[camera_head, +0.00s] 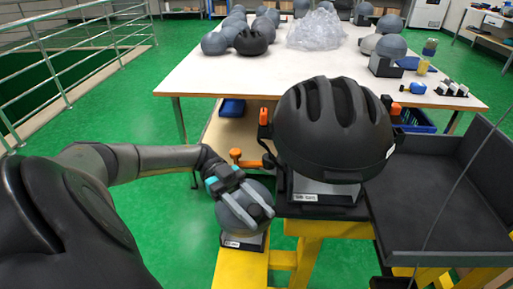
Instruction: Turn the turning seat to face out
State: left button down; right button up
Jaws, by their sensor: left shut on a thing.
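A grey ball-like headform (233,222) rests on a small seat with a pale labelled block (240,241) on a yellow support; this seems to be the turning seat, though its turning part is hidden. My left gripper (247,208) comes from the left over the headform, its two grey fingers shut on it. Beside it to the right, a black vented helmet (333,125) sits above another labelled pale block (322,189), between orange-tipped posts (264,117). Which way the turning seat faces cannot be told. My right gripper is out of view.
An orange knob (235,154) stands just behind my left gripper. A dark tray with raised sides (440,215) lies at the right. Behind, a white table (200,75) holds several grey headforms and a clear plastic heap (317,29). Green floor and a railing are at left.

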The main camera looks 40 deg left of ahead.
pick_arm(q)
jog(key=shift+a, duration=0.15)
jog(key=c, duration=0.5)
grip_release()
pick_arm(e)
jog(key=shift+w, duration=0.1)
pick_arm(q)
jog(key=shift+w+a, duration=0.1)
jog(key=shift+a, duration=0.5)
jog(key=a, duration=0.1)
jog(key=a+b, duration=0.1)
jog(key=a, duration=0.1)
jog(key=a+b, duration=0.1)
jog(key=shift+w+a+f, duration=0.1)
jog(key=shift+w+a, duration=0.15)
jog(key=shift+a, duration=0.1)
jog(key=shift+a+b, duration=0.6)
jog(key=shift+a, duration=0.2)
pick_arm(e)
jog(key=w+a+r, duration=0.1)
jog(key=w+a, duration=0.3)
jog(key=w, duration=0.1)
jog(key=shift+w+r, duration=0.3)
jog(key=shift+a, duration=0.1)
